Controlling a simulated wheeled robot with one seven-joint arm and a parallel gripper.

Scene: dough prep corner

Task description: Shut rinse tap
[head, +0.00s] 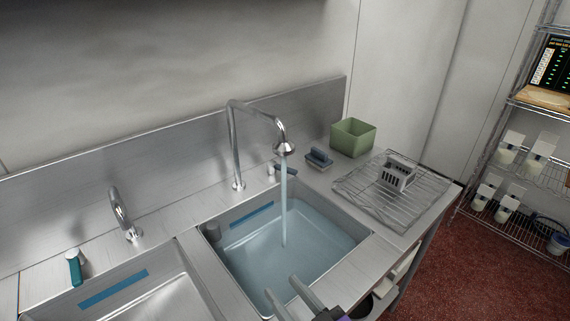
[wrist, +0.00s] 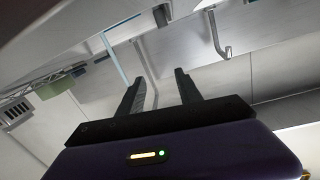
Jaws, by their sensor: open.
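A tall chrome tap (head: 235,140) stands behind the right sink basin. A stream of water (head: 284,210) runs from its spout head into the basin, which holds water.
Space above the right basin is clear besides the stream.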

